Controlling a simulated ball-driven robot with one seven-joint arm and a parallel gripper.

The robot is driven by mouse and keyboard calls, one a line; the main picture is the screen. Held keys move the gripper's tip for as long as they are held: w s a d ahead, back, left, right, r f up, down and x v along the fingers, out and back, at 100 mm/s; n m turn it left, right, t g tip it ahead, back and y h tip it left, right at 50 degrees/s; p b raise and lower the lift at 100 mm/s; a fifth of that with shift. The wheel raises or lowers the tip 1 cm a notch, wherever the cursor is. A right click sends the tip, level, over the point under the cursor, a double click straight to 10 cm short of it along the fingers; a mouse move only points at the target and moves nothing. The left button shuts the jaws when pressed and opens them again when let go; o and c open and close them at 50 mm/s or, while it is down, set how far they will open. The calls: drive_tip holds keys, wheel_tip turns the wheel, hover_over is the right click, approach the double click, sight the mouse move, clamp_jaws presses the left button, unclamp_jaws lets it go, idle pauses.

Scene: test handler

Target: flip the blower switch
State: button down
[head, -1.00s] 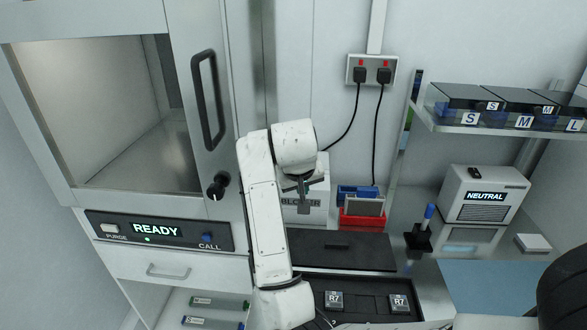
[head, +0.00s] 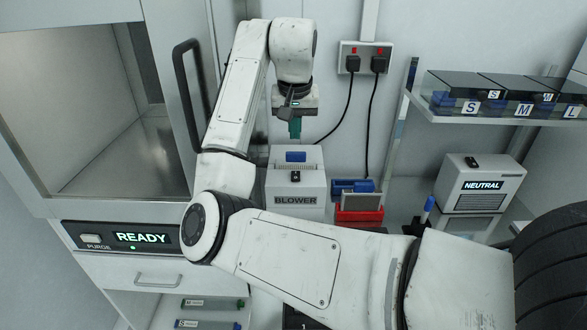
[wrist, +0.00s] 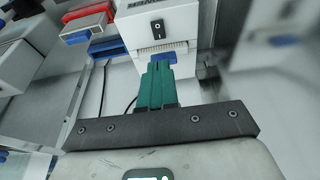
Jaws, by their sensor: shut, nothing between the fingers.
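The blower (head: 296,202) is a pale box with a BLOWER label on its front. In the wrist view, the fingers (wrist: 157,66) overlap part of the blue piece (wrist: 165,58), and the switch (wrist: 157,26) shows clear beyond the tips. Whether the fingers touch the blue part I cannot tell.
Red and blue bins (head: 359,207) stand right of the blower. A wall outlet (head: 365,57) has two black cables hanging down. The cabinet with its door handle (head: 190,95) is at left. A NEUTRAL box (head: 480,186) stands at right.

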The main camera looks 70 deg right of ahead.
drive_tip(key=p, duration=0.2)
approach(295, 178)
drive_tip(key=x, duration=0.5)
drive_tip(key=shift+w+d+f, duration=0.15)
drive_tip(key=shift+d, duration=0.2)
drive_tip(key=shift+f, duration=0.6)
drive_tip(key=shift+f+h, duration=0.3)
drive_tip(key=shift+f, duration=0.1)
drive_tip(key=shift+r, duration=0.25)
drive_tip(key=shift+d, duration=0.1)
drive_tip(key=shift+w+d+r+p, duration=0.3)
drive_tip(key=shift+d+p, duration=0.15)
drive_tip(key=shift+d, duration=0.15)
